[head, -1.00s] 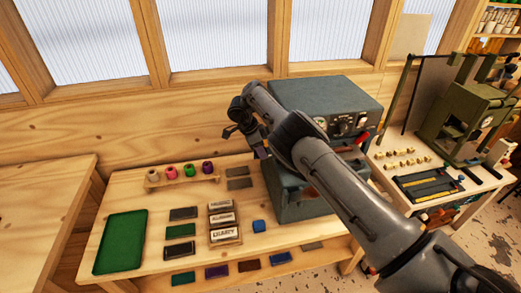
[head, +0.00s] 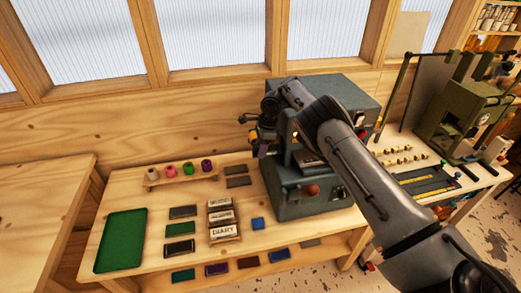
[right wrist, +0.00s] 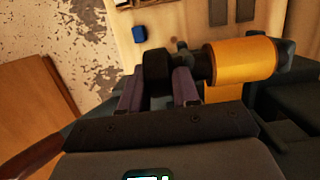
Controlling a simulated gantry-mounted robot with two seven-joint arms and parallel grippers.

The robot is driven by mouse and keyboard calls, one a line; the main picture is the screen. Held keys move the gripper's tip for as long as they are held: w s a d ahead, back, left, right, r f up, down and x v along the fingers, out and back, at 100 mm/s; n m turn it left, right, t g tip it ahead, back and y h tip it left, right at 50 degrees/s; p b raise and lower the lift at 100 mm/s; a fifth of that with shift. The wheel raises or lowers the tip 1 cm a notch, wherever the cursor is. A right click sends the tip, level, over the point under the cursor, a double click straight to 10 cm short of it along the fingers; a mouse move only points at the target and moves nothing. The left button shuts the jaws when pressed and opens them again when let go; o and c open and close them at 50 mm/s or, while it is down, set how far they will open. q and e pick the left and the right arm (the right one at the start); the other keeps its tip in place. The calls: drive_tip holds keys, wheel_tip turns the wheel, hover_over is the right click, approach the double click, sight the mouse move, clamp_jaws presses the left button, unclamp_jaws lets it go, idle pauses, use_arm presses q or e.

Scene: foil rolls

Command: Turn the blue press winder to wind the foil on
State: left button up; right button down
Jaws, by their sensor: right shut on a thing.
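The blue-grey press (head: 340,100) stands on the bench, partly hidden behind my right arm. A gold foil roll (right wrist: 240,62) shows in the right wrist view; its orange edge also shows at the press's left side in the head view (head: 252,134). My right gripper (head: 262,150) is at that left side. In the right wrist view, my right gripper (right wrist: 158,82) is shut on a dark knob, the winder (right wrist: 157,68), beside the roll, with one finger on each side. I cannot tell how far the winder has turned. My left gripper is not in view.
A blue cube (head: 258,224), type blocks (head: 223,215) and dark plates stand left of the press. A green tray (head: 121,240) lies at the bench's left end. Coloured spools (head: 188,170) stand on a rack behind. A green machine (head: 465,115) stands at right.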

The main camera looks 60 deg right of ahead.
idle(0.4)
drive_tip(key=c, duration=0.9)
unclamp_jaws()
drive_tip(key=v, duration=1.1)
drive_tip(key=shift+s+p, duration=0.1)
drive_tip(key=shift+p, duration=0.2)
drive_tip(key=shift+f, duration=0.1)
